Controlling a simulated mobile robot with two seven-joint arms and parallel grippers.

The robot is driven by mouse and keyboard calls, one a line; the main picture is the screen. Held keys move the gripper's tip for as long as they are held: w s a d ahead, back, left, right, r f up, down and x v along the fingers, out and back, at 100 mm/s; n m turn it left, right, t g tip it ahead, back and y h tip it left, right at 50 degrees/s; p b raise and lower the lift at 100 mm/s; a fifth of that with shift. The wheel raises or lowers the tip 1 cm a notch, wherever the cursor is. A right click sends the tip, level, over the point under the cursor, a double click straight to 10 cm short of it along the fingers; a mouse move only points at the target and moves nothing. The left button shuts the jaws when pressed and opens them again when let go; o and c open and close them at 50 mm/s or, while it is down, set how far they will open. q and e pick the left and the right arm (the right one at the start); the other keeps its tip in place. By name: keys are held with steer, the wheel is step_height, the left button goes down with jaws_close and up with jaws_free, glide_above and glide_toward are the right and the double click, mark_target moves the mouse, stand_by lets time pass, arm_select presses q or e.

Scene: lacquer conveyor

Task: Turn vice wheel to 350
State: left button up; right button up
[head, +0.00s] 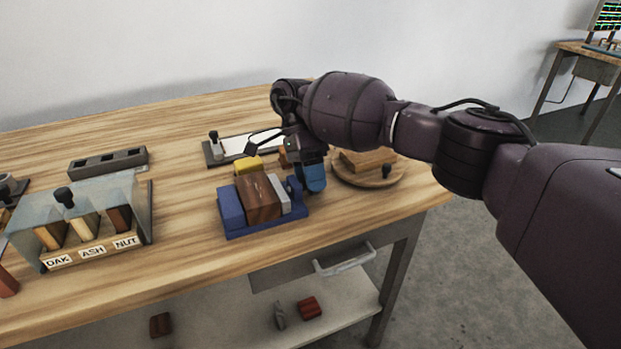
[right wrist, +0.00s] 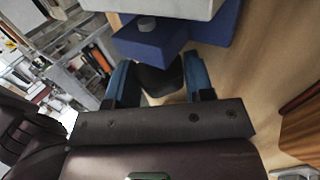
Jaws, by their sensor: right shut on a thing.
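The blue vice (head: 262,228) stands near the front edge of the wooden bench, with a dark brown wood block (head: 258,198) between its blue jaw and its grey jaw plate. My right gripper (head: 313,185) is at the right end of the vice, and its blue fingers partly hide that end. In the right wrist view my right gripper (right wrist: 160,82) has a blue finger on each side of the dark vice wheel (right wrist: 160,78) and is shut on it. The vice body (right wrist: 150,42) shows just beyond the wheel. The wheel's angle reading cannot be read. My left gripper is not in view.
A round board (head: 352,180) with a wood piece is right of my gripper. A tray (head: 213,157) and a yellow block (head: 248,166) are behind the vice. A clear box (head: 137,195) labelled OAK, ASH, NUT stands left. Bare bench lies between box and vice.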

steer(key=shift+f, duration=0.1)
steer(key=o, duration=0.9)
stand_by(0.4)
